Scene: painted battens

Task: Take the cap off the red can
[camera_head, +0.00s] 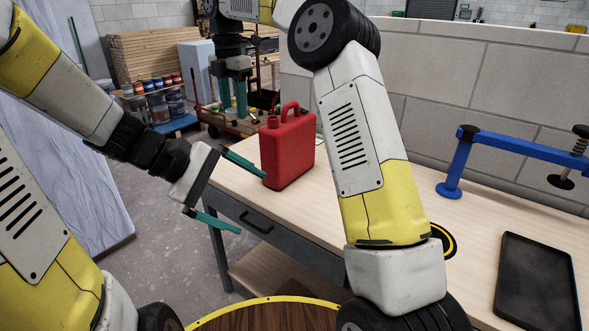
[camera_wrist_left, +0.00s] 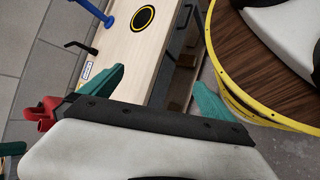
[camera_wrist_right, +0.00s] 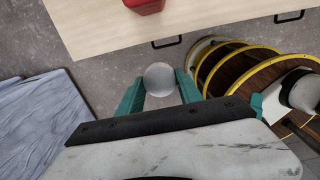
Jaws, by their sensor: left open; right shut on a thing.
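The red can (camera_head: 288,153) stands upright on the workbench (camera_head: 300,210) near its left end. Its handle is on top and its short red neck (camera_head: 273,122) shows no separate cap on it. My right gripper (camera_head: 234,110) is behind and left of the can, clear of it, with fingers pointing down. In the right wrist view it is shut on a pale grey round thing (camera_wrist_right: 159,79), seemingly the cap, over the floor. The can's edge (camera_wrist_right: 145,5) shows at the top there. My left gripper (camera_head: 250,202) is open and empty, beside the bench's left edge, below the can.
A blue clamp (camera_head: 520,143) and a black tray (camera_head: 537,280) are on the bench's right part. A black and yellow round mark (camera_head: 443,241) lies on the benchtop. A cart (camera_head: 245,118) and paint shelves stand behind. A drawer handle (camera_head: 257,223) juts from the front.

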